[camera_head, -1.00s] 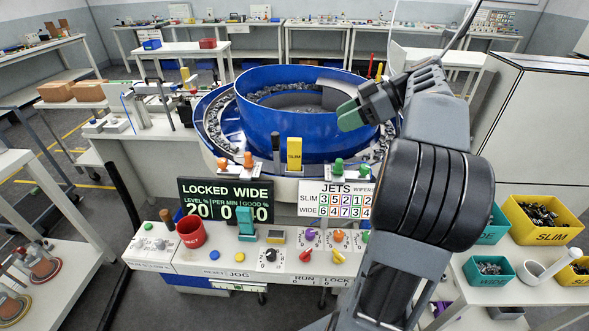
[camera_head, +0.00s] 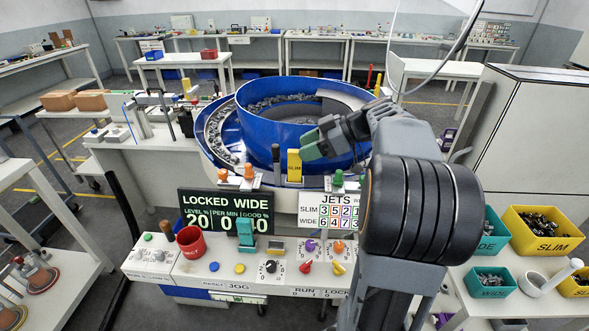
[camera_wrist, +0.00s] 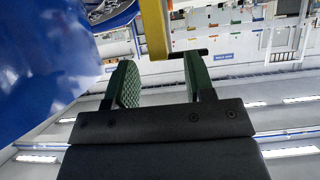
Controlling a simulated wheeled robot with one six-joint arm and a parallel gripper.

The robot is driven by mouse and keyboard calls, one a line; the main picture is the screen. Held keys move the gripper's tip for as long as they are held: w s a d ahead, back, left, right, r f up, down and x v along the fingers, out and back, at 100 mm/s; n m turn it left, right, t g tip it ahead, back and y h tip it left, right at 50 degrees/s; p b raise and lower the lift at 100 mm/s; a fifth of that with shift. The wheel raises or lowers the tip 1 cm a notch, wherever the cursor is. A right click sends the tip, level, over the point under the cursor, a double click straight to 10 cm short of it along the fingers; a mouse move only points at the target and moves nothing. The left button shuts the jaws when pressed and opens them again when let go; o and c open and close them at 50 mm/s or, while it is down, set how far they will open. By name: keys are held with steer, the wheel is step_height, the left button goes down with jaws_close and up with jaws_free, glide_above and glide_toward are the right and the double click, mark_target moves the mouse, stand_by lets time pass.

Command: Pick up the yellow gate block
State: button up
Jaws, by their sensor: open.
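The yellow gate block (camera_head: 294,166), lettered SLIM, stands upright at the front of the blue bowl, above the console. My gripper (camera_head: 307,149) has green fingers and is just to the right of the block, near its upper part, with the arm reaching in from the right. In the wrist view the yellow block (camera_wrist: 155,28) shows at the top, beyond and between the two green fingers of my open gripper (camera_wrist: 160,75). Nothing is visibly held. Whether a finger touches the block cannot be told.
The blue bowl (camera_head: 262,130) with grey parts is close behind the block. A black lever (camera_head: 276,163) stands just left of it, with orange knobs (camera_head: 249,171) beside that. A green-topped knob (camera_head: 338,178) and the JETS board (camera_head: 326,211) are to the right.

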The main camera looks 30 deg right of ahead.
steer(key=shift+x, duration=1.15)
steer(key=shift+c, duration=0.2)
jaws_close()
